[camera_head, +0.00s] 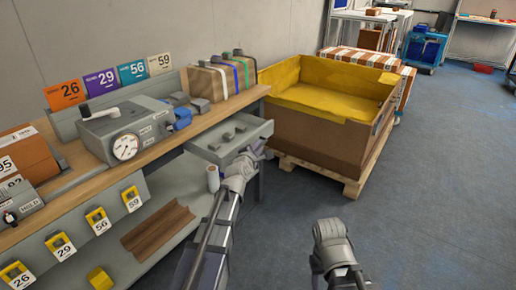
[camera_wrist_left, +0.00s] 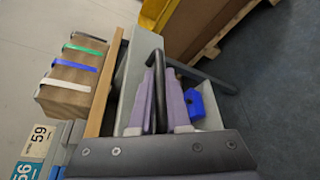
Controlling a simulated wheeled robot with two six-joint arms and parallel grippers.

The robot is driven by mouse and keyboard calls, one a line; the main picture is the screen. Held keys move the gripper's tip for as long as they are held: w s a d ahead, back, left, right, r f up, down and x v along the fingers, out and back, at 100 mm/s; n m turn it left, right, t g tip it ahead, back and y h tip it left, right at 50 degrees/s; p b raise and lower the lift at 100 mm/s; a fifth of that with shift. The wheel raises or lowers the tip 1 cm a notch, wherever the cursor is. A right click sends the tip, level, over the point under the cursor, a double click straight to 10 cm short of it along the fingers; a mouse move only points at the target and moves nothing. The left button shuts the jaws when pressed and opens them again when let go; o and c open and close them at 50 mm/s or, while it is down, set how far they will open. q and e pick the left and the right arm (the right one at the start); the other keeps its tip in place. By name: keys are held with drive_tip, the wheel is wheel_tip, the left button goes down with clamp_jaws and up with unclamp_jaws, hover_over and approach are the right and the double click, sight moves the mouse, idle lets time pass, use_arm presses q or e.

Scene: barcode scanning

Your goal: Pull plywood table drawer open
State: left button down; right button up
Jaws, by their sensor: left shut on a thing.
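The grey drawer (camera_head: 205,146) under the plywood tabletop (camera_head: 168,137) stands partly out, with small grey items inside. My left gripper (camera_head: 257,151) is at the drawer's front, at its right end in the head view. In the left wrist view, the purple fingers of my left gripper (camera_wrist_left: 155,85) are shut on a dark bar handle (camera_wrist_left: 158,60) of the drawer. A blue item (camera_wrist_left: 195,104) shows beside the fingers there. My right gripper (camera_head: 329,230) hangs over the floor, away from the table, and its jaws cannot be made out.
A wrapped brown parcel with coloured straps (camera_head: 213,84) and a grey gauge device (camera_head: 124,131) stand on the tabletop. A large yellow-lined carton (camera_head: 325,126) on a pallet (camera_head: 318,172) stands just beyond the drawer. The floor at right is clear.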

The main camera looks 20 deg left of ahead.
use_arm(q)
drive_tip(key=c, duration=1.2)
unclamp_jaws()
drive_tip(key=shift+o, duration=0.2)
drive_tip(key=p+v, duration=0.1)
drive_tip(key=v, duration=0.7)
drive_tip(key=shift+p, duration=0.35)
